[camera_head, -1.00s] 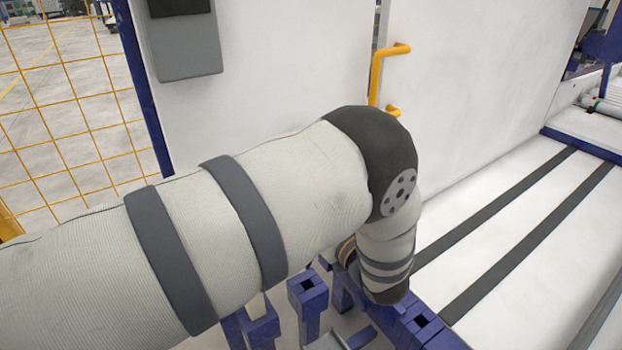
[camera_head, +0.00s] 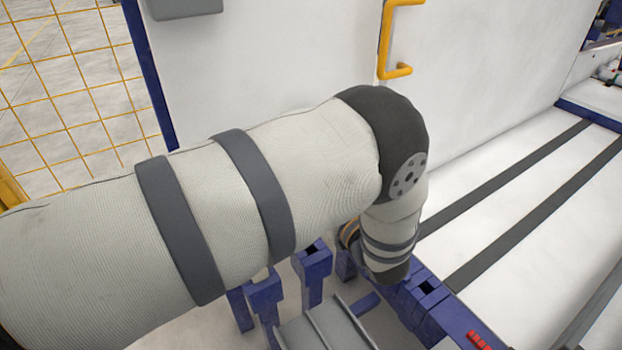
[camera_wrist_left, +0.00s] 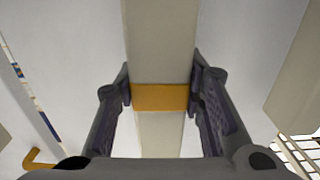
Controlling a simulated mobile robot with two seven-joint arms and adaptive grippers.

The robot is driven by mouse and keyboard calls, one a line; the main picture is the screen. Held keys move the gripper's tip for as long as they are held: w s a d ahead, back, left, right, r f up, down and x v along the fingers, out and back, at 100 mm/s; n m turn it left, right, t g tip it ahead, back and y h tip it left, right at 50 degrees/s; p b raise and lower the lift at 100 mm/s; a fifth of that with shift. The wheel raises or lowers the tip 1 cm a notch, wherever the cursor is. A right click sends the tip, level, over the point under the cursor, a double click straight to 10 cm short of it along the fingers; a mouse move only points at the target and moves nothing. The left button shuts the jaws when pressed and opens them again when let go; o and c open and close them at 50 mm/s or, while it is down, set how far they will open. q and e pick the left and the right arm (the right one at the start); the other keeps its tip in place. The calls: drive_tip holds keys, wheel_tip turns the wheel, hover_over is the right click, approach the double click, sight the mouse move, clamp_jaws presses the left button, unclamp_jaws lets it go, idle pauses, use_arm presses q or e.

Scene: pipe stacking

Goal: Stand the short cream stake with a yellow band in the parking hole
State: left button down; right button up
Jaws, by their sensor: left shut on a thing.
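The cream stake with its yellow band (camera_wrist_left: 160,97) runs up and down through the middle of the left wrist view. My left gripper (camera_wrist_left: 160,85) has a dark finger on each side of it at the band, and is shut on it. Both ends of the stake are out of that view. In the head view my left arm hides the gripper and the held stake. Blue posts with square holes in their tops, one in the middle (camera_head: 313,262) and one at the right (camera_head: 427,288), stand below the arm. I cannot tell which is the parking hole. My right gripper is not in view.
A small cream piece (camera_head: 261,274) shows at another blue post, partly behind my arm. A grey channel (camera_head: 325,325) lies at the bottom. A white panel with a yellow handle (camera_head: 386,40) stands behind. A white bed with dark strips (camera_head: 520,178) lies right; yellow mesh fencing (camera_head: 70,90) is left.

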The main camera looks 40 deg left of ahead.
use_arm(q)
drive_tip(key=shift+f, duration=0.1)
idle(0.3)
drive_tip(key=shift+f, duration=0.25)
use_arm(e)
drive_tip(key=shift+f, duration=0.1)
use_arm(q)
drive_tip(key=shift+f, duration=0.1)
drive_tip(key=shift+f+b, duration=0.8)
drive_tip(key=shift+f, duration=0.15)
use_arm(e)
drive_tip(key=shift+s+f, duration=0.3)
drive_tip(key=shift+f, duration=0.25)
use_arm(q)
drive_tip(key=shift+f+b, duration=0.8)
drive_tip(key=shift+f, duration=0.45)
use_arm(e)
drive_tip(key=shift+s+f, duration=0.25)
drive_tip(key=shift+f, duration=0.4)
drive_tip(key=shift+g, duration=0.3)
